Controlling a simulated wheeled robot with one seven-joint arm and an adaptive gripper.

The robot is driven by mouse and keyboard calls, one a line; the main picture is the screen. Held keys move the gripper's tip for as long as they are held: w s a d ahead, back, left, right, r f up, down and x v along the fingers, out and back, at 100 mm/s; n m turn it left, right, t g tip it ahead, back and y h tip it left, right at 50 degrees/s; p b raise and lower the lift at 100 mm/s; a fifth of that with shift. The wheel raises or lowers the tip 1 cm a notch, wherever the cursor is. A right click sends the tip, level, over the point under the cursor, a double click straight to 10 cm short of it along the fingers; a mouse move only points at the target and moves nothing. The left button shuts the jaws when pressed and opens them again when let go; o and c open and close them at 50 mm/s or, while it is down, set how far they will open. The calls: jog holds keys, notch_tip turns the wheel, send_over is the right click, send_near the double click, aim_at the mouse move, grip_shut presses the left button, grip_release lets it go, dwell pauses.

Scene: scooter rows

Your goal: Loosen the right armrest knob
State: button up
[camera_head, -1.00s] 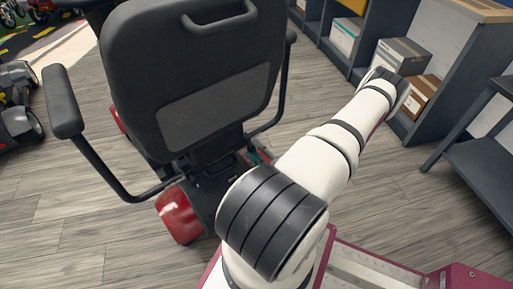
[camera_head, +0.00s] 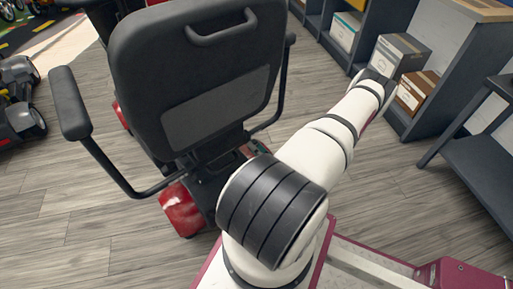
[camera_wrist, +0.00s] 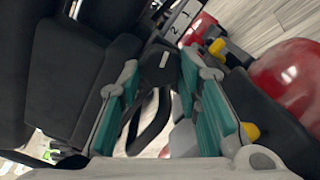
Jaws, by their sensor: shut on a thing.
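The scooter seat (camera_head: 205,65) stands with its back to me in the head view. Its right armrest (camera_head: 290,38) is partly hidden behind the backrest, and the left armrest (camera_head: 70,105) is in full view. In the head view my arm reaches out to the right of the seat, and my gripper is hidden there. In the wrist view my gripper (camera_wrist: 161,64) has its teal-padded fingers shut on a dark knob-like part (camera_wrist: 158,58) below the seat. I take this for the armrest knob; its turn cannot be told.
A red rear fender (camera_head: 182,208) sits below the seat; a red rounded cover (camera_wrist: 290,78) is close to my gripper's right. Shelves with boxes (camera_head: 398,55) and a dark table (camera_head: 480,165) stand on the right.

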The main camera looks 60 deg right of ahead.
jog(key=shift+f+n+p, duration=0.1)
jog(key=shift+n+p, duration=0.2)
jog(key=shift+n, duration=1.1)
jog(key=o, duration=1.1)
jog(key=shift+o, duration=0.2)
jog(key=shift+s, duration=0.15)
jog(key=v, duration=1.1)
jog(key=shift+s+a, duration=0.15)
jog(key=shift+s, duration=0.2)
